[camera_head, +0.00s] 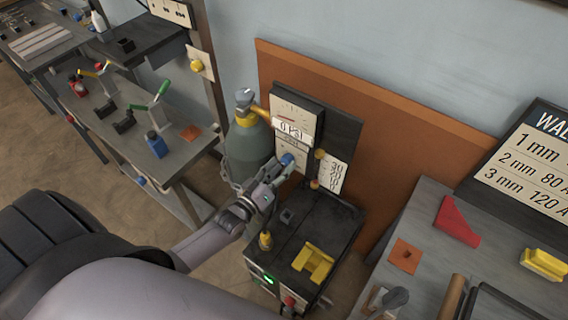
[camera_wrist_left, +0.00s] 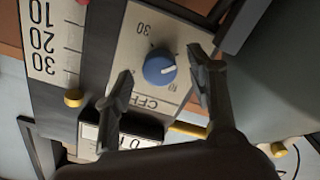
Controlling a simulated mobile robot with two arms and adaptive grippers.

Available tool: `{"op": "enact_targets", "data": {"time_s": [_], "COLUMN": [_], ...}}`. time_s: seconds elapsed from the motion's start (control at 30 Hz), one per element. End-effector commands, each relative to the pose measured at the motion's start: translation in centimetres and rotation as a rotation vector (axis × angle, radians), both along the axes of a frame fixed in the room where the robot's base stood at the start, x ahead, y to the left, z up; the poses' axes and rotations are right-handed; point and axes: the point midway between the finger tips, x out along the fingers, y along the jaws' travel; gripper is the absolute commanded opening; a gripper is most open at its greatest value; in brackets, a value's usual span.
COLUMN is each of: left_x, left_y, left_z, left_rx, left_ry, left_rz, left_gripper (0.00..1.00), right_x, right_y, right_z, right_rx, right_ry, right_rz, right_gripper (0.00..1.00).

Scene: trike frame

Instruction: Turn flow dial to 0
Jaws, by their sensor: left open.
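The blue flow dial (camera_wrist_left: 159,71) sits on a pale plate marked with numbers and "CFH" in the left wrist view, with a white pointer mark on its face. In the head view the dial (camera_head: 287,160) is partly covered by my left gripper (camera_head: 278,170). My left gripper (camera_wrist_left: 158,88) is open, with one finger on each side of the dial; the wrist view shows a gap on the left side, and I cannot tell whether the right finger touches. A white display (camera_head: 291,130) is above the dial in the head view. My right gripper is not in view.
A grey-green gas cylinder (camera_head: 248,150) stands left of the dial panel. Below is a dark machine (camera_head: 310,235) with a yellow bracket (camera_head: 313,262) on top. A workbench (camera_head: 425,235) with a red piece (camera_head: 456,222) is at the right.

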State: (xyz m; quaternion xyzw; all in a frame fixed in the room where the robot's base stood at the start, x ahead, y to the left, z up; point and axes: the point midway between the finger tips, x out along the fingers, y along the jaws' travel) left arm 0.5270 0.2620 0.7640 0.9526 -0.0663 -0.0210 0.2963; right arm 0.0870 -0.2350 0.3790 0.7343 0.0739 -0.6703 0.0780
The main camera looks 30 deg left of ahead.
Motion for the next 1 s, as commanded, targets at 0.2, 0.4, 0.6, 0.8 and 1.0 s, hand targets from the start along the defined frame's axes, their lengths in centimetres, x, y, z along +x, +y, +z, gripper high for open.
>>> {"op": "enact_targets", "data": {"time_s": [0.2,0.4,0.6,0.8,1.0], "left_x": [-4.9,-8.4,-9.9,-10.0,-10.0], "left_y": [0.7,1.2,1.4,1.4,1.4], "left_z": [-0.2,-0.1,0.0,0.0,0.0], "left_rx": [0.001,0.001,0.000,0.000,0.000], "left_ry": [0.004,0.004,0.001,0.000,0.001], "left_rz": [-0.001,0.000,0.000,0.000,0.001], "left_gripper": [0.51,0.51,0.51,0.51,0.51], "right_x": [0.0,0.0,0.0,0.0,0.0], "right_y": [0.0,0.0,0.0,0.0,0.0], "right_z": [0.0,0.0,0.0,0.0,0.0], "right_rx": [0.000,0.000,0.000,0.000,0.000], "right_ry": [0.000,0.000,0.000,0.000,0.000], "right_rz": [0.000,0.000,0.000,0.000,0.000], "right_gripper": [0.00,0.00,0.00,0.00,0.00]}}
